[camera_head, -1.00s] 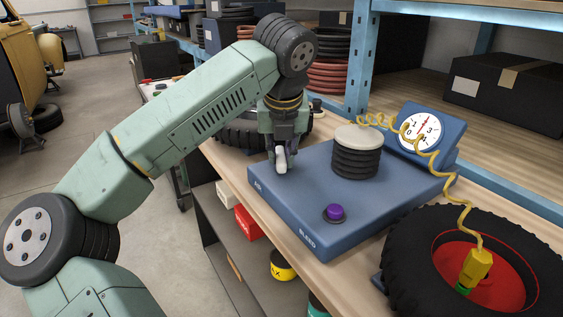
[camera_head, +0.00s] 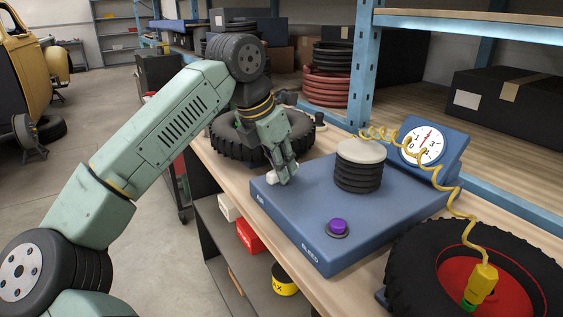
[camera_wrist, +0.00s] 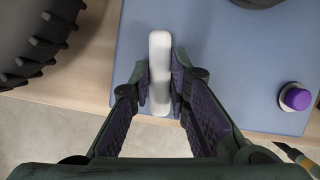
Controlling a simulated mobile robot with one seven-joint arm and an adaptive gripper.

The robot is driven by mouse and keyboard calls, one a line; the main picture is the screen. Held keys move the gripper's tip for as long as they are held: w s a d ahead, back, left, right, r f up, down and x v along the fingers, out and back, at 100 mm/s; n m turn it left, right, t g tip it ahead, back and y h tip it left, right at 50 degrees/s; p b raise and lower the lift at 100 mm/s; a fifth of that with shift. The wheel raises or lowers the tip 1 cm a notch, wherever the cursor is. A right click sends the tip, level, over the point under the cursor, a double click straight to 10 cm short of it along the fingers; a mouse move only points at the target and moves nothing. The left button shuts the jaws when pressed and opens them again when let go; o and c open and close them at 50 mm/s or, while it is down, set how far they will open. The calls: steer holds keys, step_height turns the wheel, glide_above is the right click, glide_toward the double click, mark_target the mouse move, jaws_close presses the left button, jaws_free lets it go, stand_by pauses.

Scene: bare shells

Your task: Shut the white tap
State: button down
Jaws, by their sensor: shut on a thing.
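The white tap (camera_wrist: 160,55) is a pale lever on the blue base (camera_head: 320,245), by the word AIR. In the wrist view my gripper (camera_wrist: 161,88) has one finger on each side of the lever and is shut on it. In the head view my gripper (camera_head: 281,178) leans over the near left corner of the base, and only a small white part of the tap (camera_head: 272,178) shows beside the fingers. The lever's pivot is hidden.
A purple button (camera_head: 338,227) marked BLEED is on the base, with a black ribbed cylinder (camera_head: 360,172) behind. A gauge (camera_head: 423,144) has a coiled yellow hose running to a tyre with a red rim (camera_head: 450,265). Another tyre (camera_head: 228,140) lies behind my gripper.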

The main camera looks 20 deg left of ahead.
steer(key=shift+m+h+p, duration=0.3)
steer(key=shift+m, duration=0.7)
steer(key=c, duration=1.5)
jaws_free()
steer(key=shift+g, duration=0.3)
steer(key=v, duration=1.2)
